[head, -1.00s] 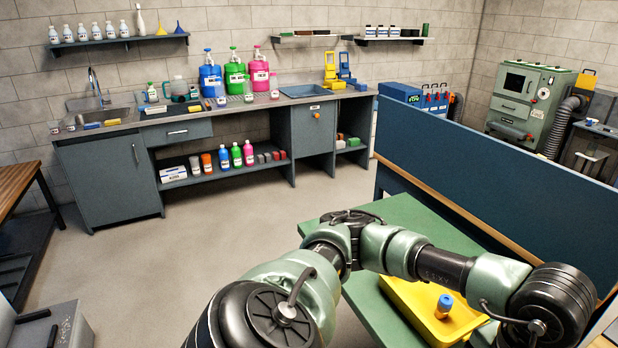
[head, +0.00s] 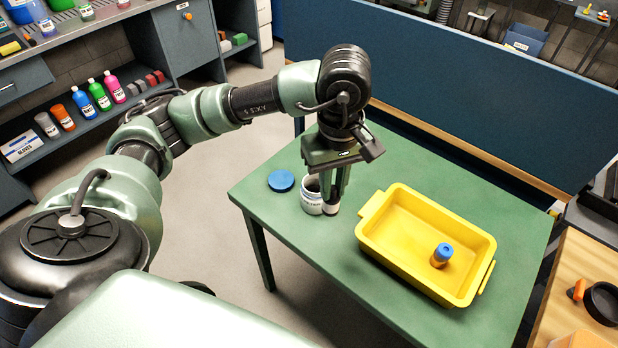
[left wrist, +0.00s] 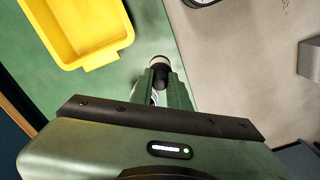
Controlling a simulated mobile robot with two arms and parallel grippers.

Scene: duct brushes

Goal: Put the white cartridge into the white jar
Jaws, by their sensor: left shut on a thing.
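The white jar (head: 311,196) stands open and upright on the green table, near its left edge. Its blue lid (head: 281,180) lies flat beside it. My left gripper (head: 332,200) points down just right of the jar, partly overlapping it in the head view. It is shut on the white cartridge (head: 330,209), of which only a pale, dark-banded end shows below the fingers. In the left wrist view the gripper (left wrist: 159,80) shows from above, with a dark-and-white round end at its fingertips. I cannot tell whether the cartridge touches the jar. My right gripper is out of view.
A yellow tray (head: 372,215) stands on the table right of the gripper, with a blue-capped orange bottle (head: 441,255) in it. A blue partition (head: 480,105) runs behind the table. The table's front left is clear.

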